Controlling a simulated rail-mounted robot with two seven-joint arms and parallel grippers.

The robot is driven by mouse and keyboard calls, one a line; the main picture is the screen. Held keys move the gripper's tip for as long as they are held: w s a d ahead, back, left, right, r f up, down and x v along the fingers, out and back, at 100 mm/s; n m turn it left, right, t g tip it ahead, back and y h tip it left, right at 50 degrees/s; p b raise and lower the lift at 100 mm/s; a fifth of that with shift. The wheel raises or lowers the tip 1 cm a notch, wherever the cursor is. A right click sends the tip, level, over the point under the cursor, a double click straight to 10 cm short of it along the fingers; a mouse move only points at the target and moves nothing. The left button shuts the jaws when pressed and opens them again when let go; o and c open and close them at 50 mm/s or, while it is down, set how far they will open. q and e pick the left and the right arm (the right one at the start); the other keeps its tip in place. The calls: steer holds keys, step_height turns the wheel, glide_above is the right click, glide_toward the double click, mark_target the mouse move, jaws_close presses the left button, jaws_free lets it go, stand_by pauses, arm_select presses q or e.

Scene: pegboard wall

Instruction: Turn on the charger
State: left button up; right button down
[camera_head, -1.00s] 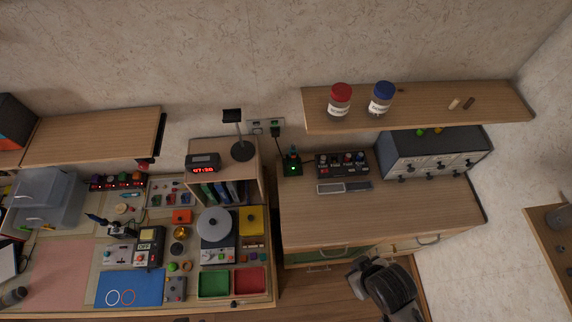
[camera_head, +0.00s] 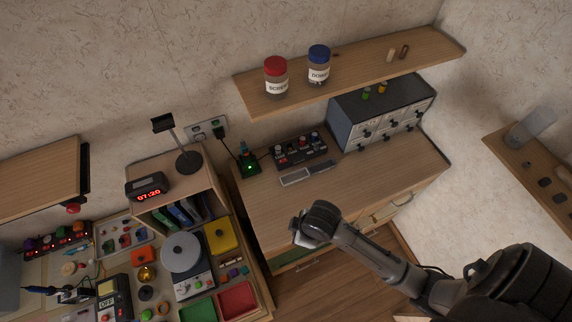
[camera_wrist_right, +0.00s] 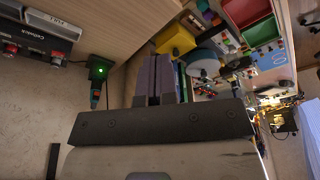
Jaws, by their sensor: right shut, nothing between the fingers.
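The black unit that looks like the charger (camera_head: 303,149) lies on the wooden counter against the wall, with several batteries or knobs along its top. In the right wrist view it shows only partly at the left edge (camera_wrist_right: 30,52), with red parts and lettering. A small black box with a lit green light (camera_head: 249,167) stands left of it; it also shows in the wrist view (camera_wrist_right: 99,70). My right gripper (camera_head: 300,232) is above the counter's front edge, apart from both. Its fingers (camera_wrist_right: 158,80) are together and empty. My left gripper is out of view.
A grey strip (camera_head: 308,173) lies in front of the black unit. A drawer cabinet (camera_head: 382,112) stands to the right, and a shelf with two jars (camera_head: 355,65) overhangs the back. A cubby with a clock (camera_head: 148,187) is left. The counter's middle is clear.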

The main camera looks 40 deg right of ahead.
steer(key=w+d+f+n+g+b, duration=0.1)
steer(key=w+d+f+n+b, duration=0.25)
steer(key=w+f+b, duration=0.75)
steer(key=n+g+y+b, duration=0.1)
steer(key=n+b, duration=0.3)
steer(key=b, duration=1.4)
glide_toward(285, 159)
steer(key=a+v, duration=0.1)
steer(key=v, duration=0.2)
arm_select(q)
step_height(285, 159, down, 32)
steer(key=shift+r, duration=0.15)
arm_select(e)
steer(key=shift+d+f, duration=0.1)
steer(key=shift+d, duration=0.3)
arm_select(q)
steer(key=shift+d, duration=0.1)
arm_select(e)
steer(key=shift+f, duration=0.1)
steer(key=b+x, duration=0.1)
steer(key=x, duration=0.7)
steer(key=shift+a+f+b, duration=0.1)
steer(key=shift+f+b, duration=0.25)
steer(key=shift+b, duration=0.05)
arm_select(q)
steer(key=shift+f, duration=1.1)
arm_select(e)
steer(key=shift+a+f, duration=0.15)
steer(key=shift+f, duration=0.5)
